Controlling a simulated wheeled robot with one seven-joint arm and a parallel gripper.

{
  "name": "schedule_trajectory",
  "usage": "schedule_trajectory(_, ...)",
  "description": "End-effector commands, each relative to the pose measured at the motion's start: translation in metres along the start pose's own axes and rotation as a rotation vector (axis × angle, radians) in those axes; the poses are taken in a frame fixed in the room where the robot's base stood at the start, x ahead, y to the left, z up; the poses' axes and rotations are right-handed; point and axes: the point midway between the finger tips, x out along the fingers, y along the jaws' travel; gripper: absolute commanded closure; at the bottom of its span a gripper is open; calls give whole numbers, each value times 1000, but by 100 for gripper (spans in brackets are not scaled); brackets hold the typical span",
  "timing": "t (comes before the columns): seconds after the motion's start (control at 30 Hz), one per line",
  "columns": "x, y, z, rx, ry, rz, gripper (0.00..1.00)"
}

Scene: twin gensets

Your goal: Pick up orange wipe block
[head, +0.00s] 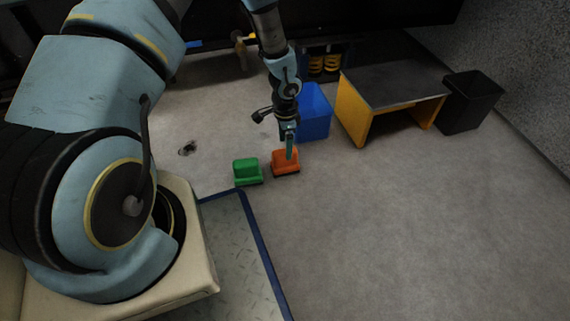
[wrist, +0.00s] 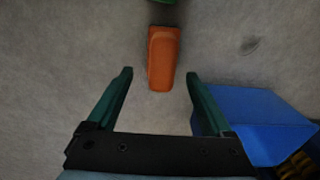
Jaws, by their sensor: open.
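The orange wipe block (head: 285,163) stands on the grey floor in the head view, just right of a green block. In the wrist view the orange wipe block (wrist: 163,60) lies ahead of and between my fingertips, seen from above. My gripper (head: 289,150) points down over the block in the head view, and one finger overlaps part of it. In the wrist view my gripper (wrist: 159,74) has its two teal fingers wide apart, with nothing between them but floor and the near end of the block. I cannot tell the exact height gap.
The green block (head: 246,171) stands close beside the orange one. A blue bin (head: 314,112) is just behind and right, near my right finger in the wrist view (wrist: 252,118). A yellow-sided table (head: 356,112) and black bin (head: 470,101) stand further right. Floor at front right is clear.

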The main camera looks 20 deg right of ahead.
Motion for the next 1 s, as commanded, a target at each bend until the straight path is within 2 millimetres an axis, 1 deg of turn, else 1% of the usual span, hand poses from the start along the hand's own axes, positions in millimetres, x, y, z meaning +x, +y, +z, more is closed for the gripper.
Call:
schedule_trajectory(0.03, 8, -1, 0, -1, 0, 1, 15)
schedule_trajectory(0.3, 46, -3, 0, -1, -2, 1, 15)
schedule_trajectory(0.37, 48, -4, 0, 0, -1, 0, 15)
schedule_trajectory(0.57, 47, -4, 0, -1, 0, 0, 15)
schedule_trajectory(0.67, 47, -4, 0, -1, -1, 0, 24)
schedule_trajectory(1.0, 47, -4, 0, -1, -1, 0, 62)
